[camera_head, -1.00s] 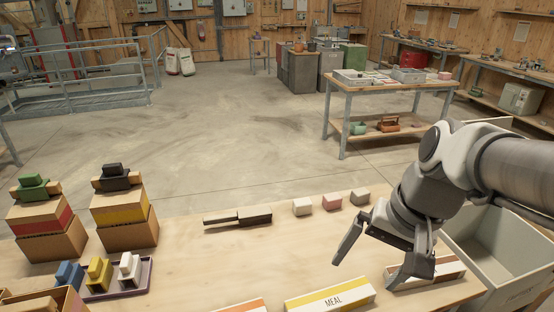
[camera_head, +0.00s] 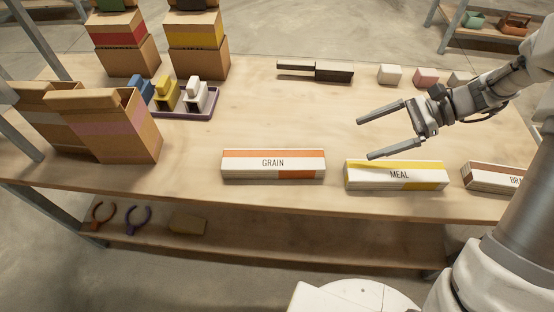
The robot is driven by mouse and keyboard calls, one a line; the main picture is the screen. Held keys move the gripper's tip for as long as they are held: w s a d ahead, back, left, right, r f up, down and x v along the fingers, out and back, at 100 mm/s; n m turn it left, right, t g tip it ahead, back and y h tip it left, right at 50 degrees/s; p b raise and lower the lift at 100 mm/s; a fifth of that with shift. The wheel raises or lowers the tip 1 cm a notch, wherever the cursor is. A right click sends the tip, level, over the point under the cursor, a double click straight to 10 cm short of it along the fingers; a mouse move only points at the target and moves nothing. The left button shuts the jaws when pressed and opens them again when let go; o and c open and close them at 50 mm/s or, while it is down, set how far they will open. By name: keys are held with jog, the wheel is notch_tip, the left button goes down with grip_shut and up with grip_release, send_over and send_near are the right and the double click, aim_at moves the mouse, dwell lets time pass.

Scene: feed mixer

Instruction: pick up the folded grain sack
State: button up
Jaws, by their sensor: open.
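The folded grain sack (camera_head: 273,163) lies flat near the front edge of the wooden table. It is a white block with an orange band and the word GRAIN. My gripper (camera_head: 362,137) is open and empty above the table, to the right of the grain sack and apart from it. Its two fingers point left. The similar meal sack (camera_head: 395,175), with a yellow band, lies just right of the grain sack, below my gripper in the picture. A third sack (camera_head: 492,178) with a brown band is partly hidden by my arm.
Open cardboard boxes (camera_head: 118,125) stand at the table's left. A tray (camera_head: 187,115) holds small blue, yellow and white items. A dark-handled tool (camera_head: 315,70) and small blocks (camera_head: 389,74) lie at the back. The table's middle is clear.

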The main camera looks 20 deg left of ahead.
aim_at(300, 158)
jog(key=shift+m+y, duration=0.8)
jog(key=f, duration=0.1)
jog(key=w+f+b, duration=0.1)
jog(key=f, duration=0.3)
jog(key=shift+w+a+f, duration=0.15)
jog(key=shift+w+a, duration=0.2)
jog(key=shift+f, duration=0.25)
jog(key=shift+a+f, duration=0.15)
jog(key=shift+a, duration=0.2)
jog(key=b+x, duration=0.2)
jog(key=x, duration=1.4)
jog(key=shift+s+a, duration=0.25)
jog(key=shift+a, duration=0.1)
jog(key=c, duration=1.2)
jog(key=shift+r, duration=0.2)
